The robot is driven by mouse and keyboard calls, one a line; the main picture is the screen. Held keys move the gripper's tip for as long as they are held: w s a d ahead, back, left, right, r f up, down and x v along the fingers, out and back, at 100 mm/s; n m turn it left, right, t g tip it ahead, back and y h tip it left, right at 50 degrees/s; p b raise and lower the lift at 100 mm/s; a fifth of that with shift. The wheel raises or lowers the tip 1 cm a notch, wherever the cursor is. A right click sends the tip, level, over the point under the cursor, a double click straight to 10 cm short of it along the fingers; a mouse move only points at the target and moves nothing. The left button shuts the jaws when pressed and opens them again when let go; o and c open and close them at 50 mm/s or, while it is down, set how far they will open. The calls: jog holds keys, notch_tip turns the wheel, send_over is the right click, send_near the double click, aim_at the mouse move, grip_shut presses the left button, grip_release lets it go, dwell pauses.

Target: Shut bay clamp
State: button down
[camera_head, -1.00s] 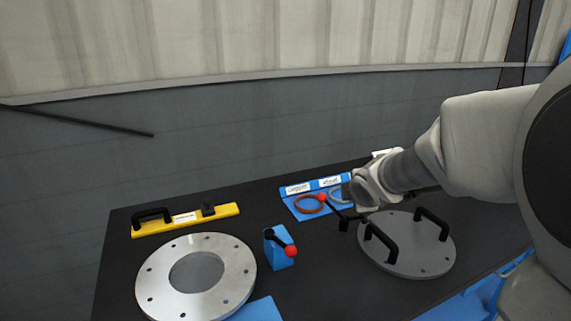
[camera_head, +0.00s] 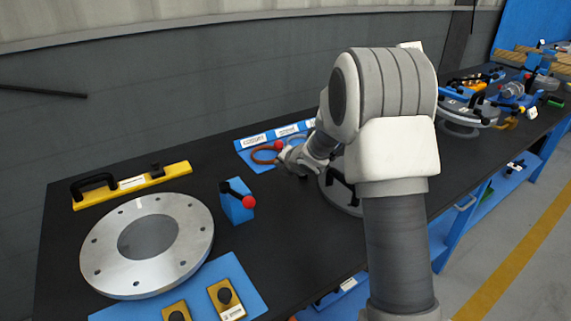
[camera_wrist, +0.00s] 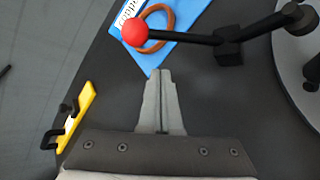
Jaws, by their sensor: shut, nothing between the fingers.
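A black clamp lever (camera_wrist: 190,37) with a red ball knob (camera_wrist: 135,32) lies across the top of the wrist view, its black pivot beside the grey disc. The red knob also shows in the head view (camera_head: 278,145), close to my gripper (camera_head: 287,163). In the wrist view my gripper (camera_wrist: 162,75) has its fingers together and empty, with the red knob beyond the tips and apart from them. I cannot tell which is the bay clamp.
The silver flange (camera_head: 187,228) lies at left, with a yellow handled bar (camera_head: 132,184) behind it. A blue labelled tray (camera_head: 257,163) holds a brown ring (camera_head: 265,155). The handled grey disc (camera_wrist: 296,58) is partly hidden by my arm in the head view.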

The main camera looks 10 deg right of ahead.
jog(key=x, duration=0.4)
jog(key=shift+w+d+r, duration=0.15)
jog(key=shift+w, duration=0.05)
jog(key=shift+s+d+r+p, duration=0.2)
jog(key=shift+d+r+p, duration=0.35)
jog(key=shift+d+r, duration=0.55)
jog(key=shift+r, duration=0.25)
jog(key=shift+d, duration=0.1)
